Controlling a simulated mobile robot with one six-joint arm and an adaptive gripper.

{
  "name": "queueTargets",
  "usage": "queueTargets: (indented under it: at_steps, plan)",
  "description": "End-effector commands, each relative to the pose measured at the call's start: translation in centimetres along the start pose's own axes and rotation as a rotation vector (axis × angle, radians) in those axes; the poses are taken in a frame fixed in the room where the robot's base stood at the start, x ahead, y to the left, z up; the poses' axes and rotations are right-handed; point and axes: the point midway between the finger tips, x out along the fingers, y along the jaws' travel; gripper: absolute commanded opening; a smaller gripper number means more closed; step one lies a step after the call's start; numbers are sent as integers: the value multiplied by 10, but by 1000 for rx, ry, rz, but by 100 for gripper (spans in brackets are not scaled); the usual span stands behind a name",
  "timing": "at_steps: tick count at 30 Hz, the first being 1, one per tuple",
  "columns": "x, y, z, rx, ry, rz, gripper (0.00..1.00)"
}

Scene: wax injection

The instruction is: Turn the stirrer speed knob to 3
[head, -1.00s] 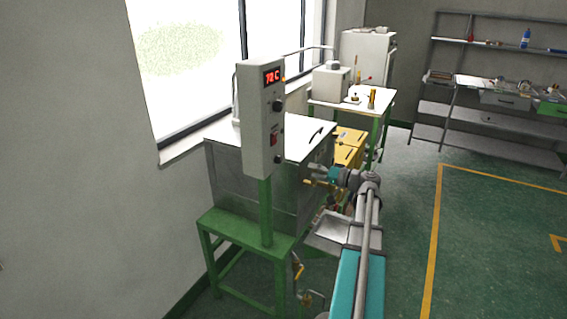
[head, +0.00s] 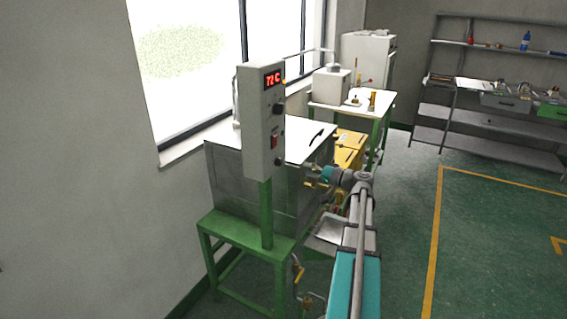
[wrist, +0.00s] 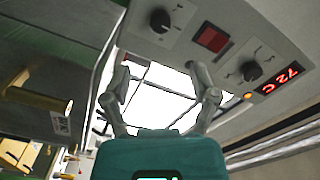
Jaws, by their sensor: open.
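The control box (head: 264,135) stands on a green post and carries a red 72 C display (head: 273,79). Its upper dark knob (head: 279,108) is just below the display, which also shows in the wrist view (wrist: 250,70). Its lower dark knob (head: 279,161) is under a red switch (head: 274,141) and also shows in the wrist view (wrist: 158,20). The labels are too small to read, so I cannot tell which knob is the stirrer speed. My gripper (wrist: 158,72) is open and empty, apart from both knobs. In the head view it is right of the lower knob.
A metal tank with a white lid (head: 304,136) stands behind the box on a green stand (head: 240,228). A white table (head: 384,100) with a small machine is farther back. Shelves (head: 490,120) stand at the back right. The green floor to the right is clear.

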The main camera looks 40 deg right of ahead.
Motion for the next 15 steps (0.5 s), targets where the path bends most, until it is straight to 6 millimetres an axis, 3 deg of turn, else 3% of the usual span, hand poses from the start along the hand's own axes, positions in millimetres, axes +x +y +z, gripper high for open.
queueTargets:
  at_steps: [15]
  plan:
    - [75,0,-1,0,0,0,76]
